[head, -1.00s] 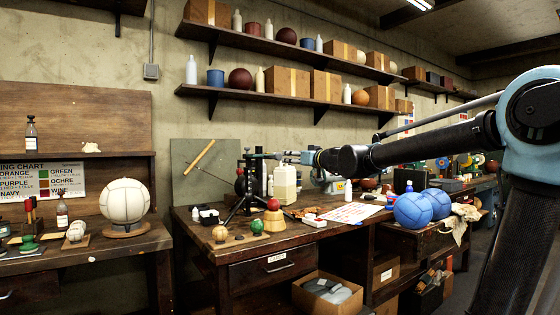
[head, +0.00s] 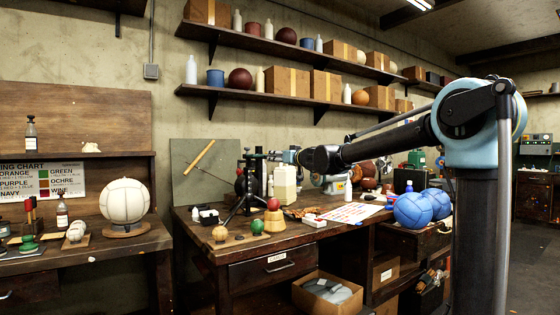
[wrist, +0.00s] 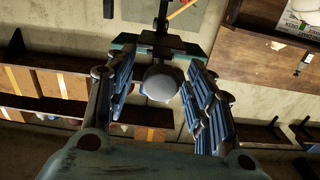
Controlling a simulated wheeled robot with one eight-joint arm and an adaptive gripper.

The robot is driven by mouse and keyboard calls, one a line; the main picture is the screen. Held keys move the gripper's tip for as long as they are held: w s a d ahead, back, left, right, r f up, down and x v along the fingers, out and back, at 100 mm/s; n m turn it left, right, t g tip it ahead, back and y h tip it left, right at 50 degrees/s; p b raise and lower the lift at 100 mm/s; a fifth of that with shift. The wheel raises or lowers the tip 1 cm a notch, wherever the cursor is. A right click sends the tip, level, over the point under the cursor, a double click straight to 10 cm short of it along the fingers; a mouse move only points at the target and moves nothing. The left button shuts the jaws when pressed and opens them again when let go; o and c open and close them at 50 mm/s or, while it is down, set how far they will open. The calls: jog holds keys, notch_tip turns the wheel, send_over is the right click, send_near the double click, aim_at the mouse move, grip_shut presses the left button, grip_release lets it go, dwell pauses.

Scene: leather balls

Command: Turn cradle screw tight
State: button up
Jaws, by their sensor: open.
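A dark stand with spread legs (head: 243,193), which looks like the cradle, stands on the middle bench and carries dark and red parts. My gripper (head: 268,156) is beside its upper part, small in the head view. In the wrist view my gripper (wrist: 163,88) is open, with blue ridged pads on both sides. A pale round knob (wrist: 160,84), seemingly the screw's end, lies between the pads in that view. A gap shows on its left; its right edge is close to the right pad, and contact cannot be told. A dark crossbar (wrist: 152,44) is beyond it.
A cream bottle (head: 285,184) stands right beside the stand. Red (head: 273,204) and green (head: 257,226) balls sit in front. Blue balls (head: 413,210) lie to the right. A shelf (head: 285,97) hangs above, and a grey board (head: 203,174) leans behind.

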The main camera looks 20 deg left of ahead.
jog(key=c, duration=1.1)
jog(key=shift+m, duration=1.2)
jog(key=shift+w, duration=0.1)
